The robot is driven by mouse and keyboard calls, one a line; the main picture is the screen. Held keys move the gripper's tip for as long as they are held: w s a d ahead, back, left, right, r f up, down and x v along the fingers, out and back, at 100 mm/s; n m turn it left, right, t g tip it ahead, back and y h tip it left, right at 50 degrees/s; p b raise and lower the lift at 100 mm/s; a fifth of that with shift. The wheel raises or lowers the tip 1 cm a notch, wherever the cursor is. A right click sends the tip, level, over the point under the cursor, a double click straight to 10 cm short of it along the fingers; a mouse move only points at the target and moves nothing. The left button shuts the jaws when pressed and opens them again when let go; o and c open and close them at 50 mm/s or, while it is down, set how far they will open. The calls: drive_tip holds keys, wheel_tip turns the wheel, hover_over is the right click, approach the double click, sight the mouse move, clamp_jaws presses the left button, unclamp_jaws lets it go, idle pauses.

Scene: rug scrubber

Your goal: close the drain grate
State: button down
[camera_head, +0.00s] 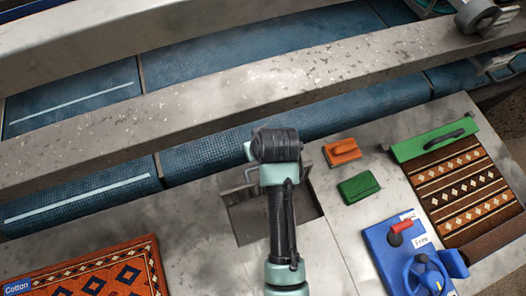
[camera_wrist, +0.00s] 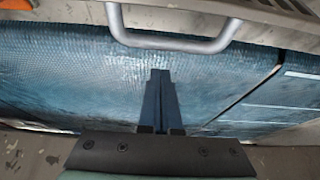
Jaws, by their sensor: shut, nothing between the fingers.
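In the wrist view the handle (camera_wrist: 172,42) is a grey metal bar joined to a slatted metal panel (camera_wrist: 275,14), which looks like the drain grate. My gripper (camera_wrist: 160,74) is shut and empty, its dark fingers just below the handle in the picture and apart from it. In the head view a dark square drain opening (camera_head: 246,222) shows in the grey floor, partly hidden by my arm. A small grey handle shape (camera_head: 251,173) shows at its far edge. My fingers are hidden behind my wrist there.
A long blue roller (camera_head: 330,118) and grey beam (camera_head: 270,88) lie beyond the opening. An orange brush (camera_head: 342,151) and green brush (camera_head: 358,187) lie to the right. Rugs flank both sides: orange (camera_head: 95,270) left, brown (camera_head: 465,190) right. A blue control box (camera_head: 395,250) stands at lower right.

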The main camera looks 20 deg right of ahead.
drive_tip(key=s+p, duration=0.2)
drive_tip(key=s, duration=0.1)
drive_tip(key=shift+s+r, duration=0.1)
drive_tip(key=shift+s, duration=0.2)
idle(0.4)
